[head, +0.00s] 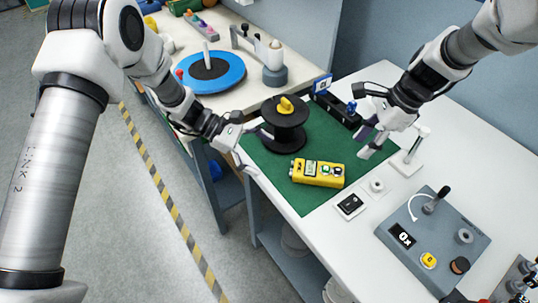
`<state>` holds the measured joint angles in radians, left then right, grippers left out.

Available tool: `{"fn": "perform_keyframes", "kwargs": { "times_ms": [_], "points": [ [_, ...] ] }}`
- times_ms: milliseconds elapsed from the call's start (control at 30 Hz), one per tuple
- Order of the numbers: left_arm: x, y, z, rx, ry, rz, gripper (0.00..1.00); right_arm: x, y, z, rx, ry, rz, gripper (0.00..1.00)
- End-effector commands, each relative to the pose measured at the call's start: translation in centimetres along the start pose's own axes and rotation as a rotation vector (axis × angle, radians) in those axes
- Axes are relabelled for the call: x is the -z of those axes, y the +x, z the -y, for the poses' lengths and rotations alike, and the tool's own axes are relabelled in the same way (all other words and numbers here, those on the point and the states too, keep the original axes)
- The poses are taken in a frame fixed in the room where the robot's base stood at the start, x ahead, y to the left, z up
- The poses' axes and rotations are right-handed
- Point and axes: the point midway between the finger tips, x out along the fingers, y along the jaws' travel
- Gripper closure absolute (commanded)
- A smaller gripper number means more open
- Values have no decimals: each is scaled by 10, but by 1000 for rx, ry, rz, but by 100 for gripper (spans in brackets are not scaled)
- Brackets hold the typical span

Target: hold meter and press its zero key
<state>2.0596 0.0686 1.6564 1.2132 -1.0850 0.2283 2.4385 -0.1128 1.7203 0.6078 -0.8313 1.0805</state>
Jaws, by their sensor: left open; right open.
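A yellow handheld meter (317,173) lies flat on a green mat (305,200) in the head view. It has a small display and several keys, one green; their labels are too small to read. My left gripper (250,155) is open and empty, to the left of the meter near the mat's left edge. My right gripper (362,130) is open and empty, above and to the right of the meter. Neither gripper touches the meter.
A black spool (285,138) with a yellow knob stands behind the meter. A black block (335,108) is at the mat's back. A small black switch box (350,206) and a grey control box (432,240) are to the right. A blue turntable (228,78) sits on the far table.

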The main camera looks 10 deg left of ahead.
Motion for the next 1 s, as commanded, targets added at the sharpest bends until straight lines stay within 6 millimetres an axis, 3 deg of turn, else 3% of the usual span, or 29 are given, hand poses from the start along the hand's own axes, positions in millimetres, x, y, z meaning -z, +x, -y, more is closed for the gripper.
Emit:
{"fn": "perform_keyframes", "kwargs": {
  "times_ms": [100,167,600,933,1000],
  "points": [
    [-7,16,-1,-41,-198,124,6,0,0,0,0,0,0,58],
    [-9,21,-2,-49,-240,151,6,0,0,0,0,0,0,58],
    [-19,89,-6,-50,-247,155,6,0,0,0,0,0,0,58],
    [-20,96,-7,-52,-248,155,6,0,0,0,0,0,0,58],
    [-20,96,-7,-52,-248,154,31,0,0,0,0,0,0,58]
  ]
}}
